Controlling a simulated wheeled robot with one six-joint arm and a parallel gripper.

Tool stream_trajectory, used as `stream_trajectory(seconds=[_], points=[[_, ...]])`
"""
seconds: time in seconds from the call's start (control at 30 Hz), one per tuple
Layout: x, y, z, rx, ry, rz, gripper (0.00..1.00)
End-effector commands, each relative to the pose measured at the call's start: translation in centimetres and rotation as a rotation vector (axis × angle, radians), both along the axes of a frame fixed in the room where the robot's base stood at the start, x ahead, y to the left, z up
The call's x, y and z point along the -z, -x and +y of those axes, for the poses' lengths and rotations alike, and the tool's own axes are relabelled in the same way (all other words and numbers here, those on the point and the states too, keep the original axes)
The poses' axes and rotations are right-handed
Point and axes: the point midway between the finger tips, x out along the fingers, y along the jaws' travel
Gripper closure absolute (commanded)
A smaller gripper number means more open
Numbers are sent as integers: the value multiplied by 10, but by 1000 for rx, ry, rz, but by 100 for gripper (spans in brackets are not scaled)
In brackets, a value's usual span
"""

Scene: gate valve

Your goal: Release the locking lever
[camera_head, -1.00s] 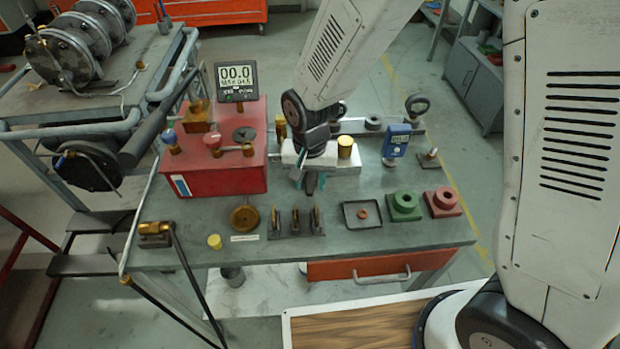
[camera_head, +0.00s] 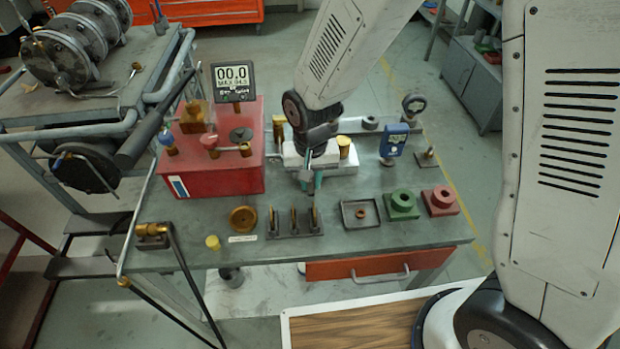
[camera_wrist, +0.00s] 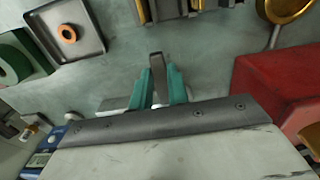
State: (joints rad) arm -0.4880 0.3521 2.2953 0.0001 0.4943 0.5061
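My gripper (camera_head: 313,187) points down over the bench, in front of the white block fixture (camera_head: 345,168). Its two teal fingers (camera_wrist: 160,82) also show in the wrist view. A dark, narrow lever-like tab (camera_wrist: 156,66) stands between the fingertips, with a pale strip behind it. I take it for the locking lever. The finger gap is about as wide as the tab, but contact is not clear. The wrist housing hides most of the fixture in the wrist view.
A red box (camera_head: 215,178) with a display (camera_head: 234,80) stands left. In front lie a slotted holder (camera_head: 293,232), a square tray (camera_head: 347,222), a green block (camera_head: 401,208) and a red block (camera_head: 440,202). A blue gauge (camera_head: 393,143) stands right. The front bench strip is partly free.

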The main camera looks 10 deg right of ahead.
Motion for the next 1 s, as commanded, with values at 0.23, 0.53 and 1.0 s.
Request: stream_trajectory(seconds=[0.23,0.53,1.0], points=[[0,0,0,0,0,-1,62],[-21,-1,1,1,-2,-4,62],[-78,0,1,0,-1,-2,62]])
